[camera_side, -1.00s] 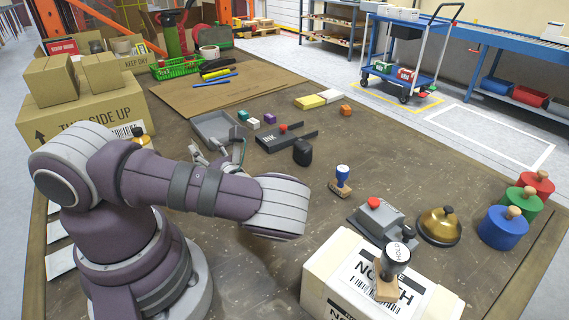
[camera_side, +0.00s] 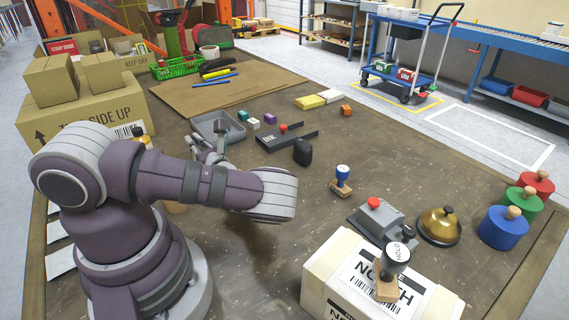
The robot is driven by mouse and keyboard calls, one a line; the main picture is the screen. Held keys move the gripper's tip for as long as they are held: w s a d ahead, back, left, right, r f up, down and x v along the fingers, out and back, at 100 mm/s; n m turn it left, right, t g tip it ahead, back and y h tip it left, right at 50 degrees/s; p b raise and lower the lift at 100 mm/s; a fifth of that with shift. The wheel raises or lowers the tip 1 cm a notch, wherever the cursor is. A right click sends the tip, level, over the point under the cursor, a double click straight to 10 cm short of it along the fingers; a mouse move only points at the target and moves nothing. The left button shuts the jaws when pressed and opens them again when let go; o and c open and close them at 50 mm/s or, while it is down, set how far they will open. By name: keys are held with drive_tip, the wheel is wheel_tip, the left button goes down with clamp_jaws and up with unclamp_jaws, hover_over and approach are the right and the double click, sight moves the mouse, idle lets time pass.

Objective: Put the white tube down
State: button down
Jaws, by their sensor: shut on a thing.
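My gripper (camera_side: 212,157) is small in the side view, just above and behind my forearm and at the near edge of an open grey tray (camera_side: 238,133). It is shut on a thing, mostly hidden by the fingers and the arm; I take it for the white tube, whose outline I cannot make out. Whether the held thing touches the tray or the table cannot be told.
A black ink pad (camera_side: 283,138), small coloured blocks and a black rounded object (camera_side: 302,152) lie right of the tray. A blue-handled stamp (camera_side: 342,181), a red-button box (camera_side: 378,220) and a brass bell (camera_side: 438,226) stand further right. Cartons (camera_side: 85,110) stand left.

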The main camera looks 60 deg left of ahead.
wheel_tip(320, 180, up, 9)
drive_tip(key=w+d+m+t+h, duration=0.5)
drive_tip(key=w+d+m+t, duration=0.3)
drive_tip(key=w, duration=0.3)
drive_tip(key=w+d+m+t+h, duration=0.5)
drive_tip(key=w+d+m+t, duration=0.1)
drive_tip(key=w+d+t, duration=0.4)
drive_tip(key=shift+h, duration=0.5)
drive_tip(key=f, duration=0.5)
drive_tip(key=w+f, duration=0.1)
drive_tip(key=f, duration=0.2)
drive_tip(key=shift+a+f, duration=0.15)
drive_tip(key=shift+f, duration=0.2)
drive_tip(key=shift+f, duration=0.15)
